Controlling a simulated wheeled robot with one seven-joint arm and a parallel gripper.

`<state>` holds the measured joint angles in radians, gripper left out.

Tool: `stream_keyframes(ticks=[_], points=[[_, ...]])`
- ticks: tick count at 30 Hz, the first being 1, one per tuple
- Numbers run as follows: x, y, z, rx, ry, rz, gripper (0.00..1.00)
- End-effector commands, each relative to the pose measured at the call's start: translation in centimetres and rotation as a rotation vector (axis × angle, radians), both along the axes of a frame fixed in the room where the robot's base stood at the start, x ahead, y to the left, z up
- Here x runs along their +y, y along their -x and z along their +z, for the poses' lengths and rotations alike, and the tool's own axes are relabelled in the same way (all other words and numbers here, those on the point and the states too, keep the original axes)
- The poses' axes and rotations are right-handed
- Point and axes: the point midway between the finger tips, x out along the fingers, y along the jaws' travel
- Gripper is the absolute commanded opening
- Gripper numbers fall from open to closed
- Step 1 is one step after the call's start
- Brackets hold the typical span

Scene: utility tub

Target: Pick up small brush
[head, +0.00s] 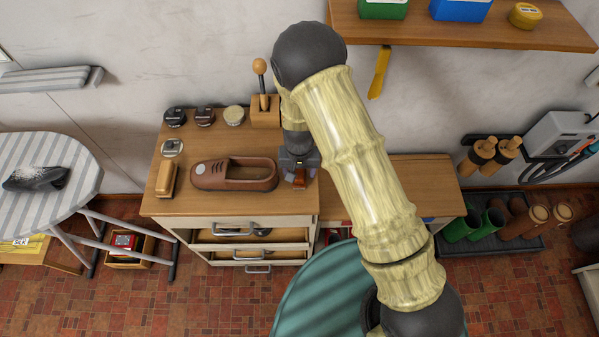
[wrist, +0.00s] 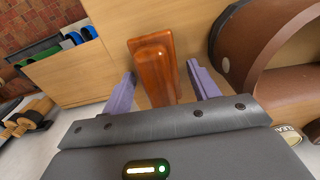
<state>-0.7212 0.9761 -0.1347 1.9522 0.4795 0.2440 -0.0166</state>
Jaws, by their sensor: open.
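The small brush (wrist: 155,62) has a glossy reddish-brown wooden back. In the wrist view it lies between the two purple fingers of my gripper (wrist: 161,72), with a gap visible on the right side. My gripper is open and has not closed on it. In the head view my gripper (head: 299,168) points down over the counter, and a small reddish-brown part of the brush (head: 300,182) shows below it. The brush's bristles are hidden.
A brown shoe (head: 207,178) stands close to the left of my gripper; it fills the right of the wrist view (wrist: 290,60). A larger tan brush (head: 166,180), several round tins and a wooden holder (head: 265,112) are also on the counter (head: 230,204). A shelf (head: 450,30) hangs above.

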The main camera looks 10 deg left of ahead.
Motion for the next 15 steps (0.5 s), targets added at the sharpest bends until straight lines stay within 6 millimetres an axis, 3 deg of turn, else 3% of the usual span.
stream_keyframes(ticks=[15], points=[[-0.01, -0.01, -0.02, 0.000, 0.000, 0.000, 0.60]])
